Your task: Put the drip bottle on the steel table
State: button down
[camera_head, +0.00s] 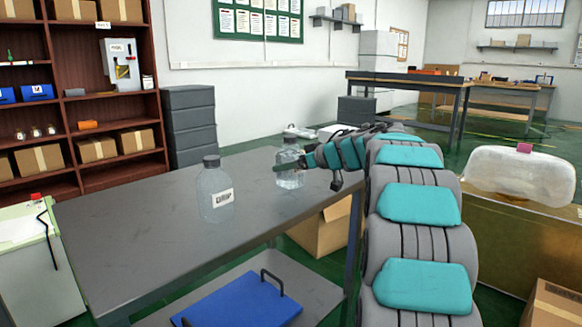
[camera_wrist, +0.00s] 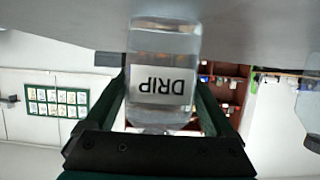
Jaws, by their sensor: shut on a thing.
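A clear bottle with a white label reading DRIP (camera_wrist: 162,86) is between the two fingers of my gripper (camera_wrist: 161,100) in the wrist view, which shows it upside down. In the head view the same bottle (camera_head: 289,177) is upright at the far right part of the grey steel table (camera_head: 140,225). My gripper (camera_head: 288,166) is shut around its upper part from the right. Its base is at or just over the tabletop; I cannot tell if it touches. A second clear labelled bottle (camera_head: 214,191) stands on the table to the left, apart from it.
The tabletop's left side is bare. A blue tray (camera_head: 238,303) lies on the lower shelf. A cardboard box (camera_head: 322,232) stands behind the table. Brown shelves with boxes (camera_head: 97,149) and dark drawers (camera_head: 188,125) stand at the back left. A white container (camera_head: 522,176) is at the right.

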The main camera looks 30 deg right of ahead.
jog(key=shift+r, duration=0.1)
grip_release()
jog(key=p+v, duration=0.1)
jog(key=v, duration=1.1)
